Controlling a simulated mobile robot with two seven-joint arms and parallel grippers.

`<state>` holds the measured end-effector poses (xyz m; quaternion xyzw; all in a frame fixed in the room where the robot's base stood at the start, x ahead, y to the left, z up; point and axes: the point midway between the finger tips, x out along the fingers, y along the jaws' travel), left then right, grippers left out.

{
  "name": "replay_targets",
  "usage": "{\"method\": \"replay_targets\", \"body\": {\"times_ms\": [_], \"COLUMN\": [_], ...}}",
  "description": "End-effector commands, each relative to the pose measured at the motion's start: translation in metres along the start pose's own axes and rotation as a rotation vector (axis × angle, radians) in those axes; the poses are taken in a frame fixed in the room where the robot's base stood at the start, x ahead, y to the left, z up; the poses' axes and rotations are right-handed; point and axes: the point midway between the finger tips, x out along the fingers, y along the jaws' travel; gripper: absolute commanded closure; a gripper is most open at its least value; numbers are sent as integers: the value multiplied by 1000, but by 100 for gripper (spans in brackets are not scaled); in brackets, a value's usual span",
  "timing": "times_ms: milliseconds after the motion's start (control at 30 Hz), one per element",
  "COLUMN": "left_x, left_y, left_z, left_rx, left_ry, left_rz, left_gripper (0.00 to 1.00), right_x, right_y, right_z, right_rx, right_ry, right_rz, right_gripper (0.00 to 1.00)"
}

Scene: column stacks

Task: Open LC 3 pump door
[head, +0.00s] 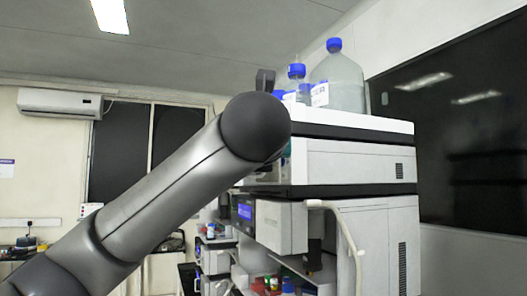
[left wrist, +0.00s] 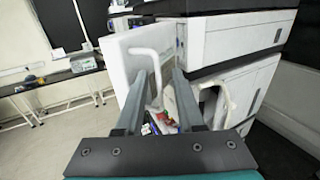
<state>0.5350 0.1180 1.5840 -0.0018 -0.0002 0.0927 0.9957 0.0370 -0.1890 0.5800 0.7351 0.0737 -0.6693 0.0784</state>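The column stack (head: 352,165) stands on the right in the head view, with white modules one above another. In the left wrist view a white door panel (left wrist: 118,65) stands swung out from the stack, with a white curved handle (left wrist: 157,66) on it. My left gripper (left wrist: 158,74) is open, its two fingers on either side of the handle with gaps showing. I cannot tell how deep the handle sits between them. My left arm hides the gripper and this door in the head view. No label tells which unit is LC 3. My right gripper is out of view.
A second white curved handle (head: 345,232) juts from the lower module. Blue-capped bottles (head: 337,82) stand on top of the stack. Small bottles (head: 275,284) sit on a lower shelf. A bench (left wrist: 55,84) stands at the left, with open floor before it.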

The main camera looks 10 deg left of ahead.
Motion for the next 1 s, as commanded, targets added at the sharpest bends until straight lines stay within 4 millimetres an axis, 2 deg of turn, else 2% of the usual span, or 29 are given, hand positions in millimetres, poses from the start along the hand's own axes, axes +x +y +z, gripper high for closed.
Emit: {"method": "replay_targets", "body": {"times_ms": [267, 467, 767, 1000], "left_x": [-2, -16, -63, -109], "left_y": [0, -1, -1, -1], "left_z": [0, -2, -3, -3], "left_rx": [0, 0, -1, 0], "left_ry": [0, -3, -5, -6], "left_rz": [-1, -3, -4, -4], "left_gripper": [62, 62, 62, 62], "right_x": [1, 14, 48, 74], "right_y": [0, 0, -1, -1], "right_z": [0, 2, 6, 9], "right_rx": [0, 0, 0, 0], "right_ry": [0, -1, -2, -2], "right_rz": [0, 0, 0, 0], "right_gripper": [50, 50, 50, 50]}}
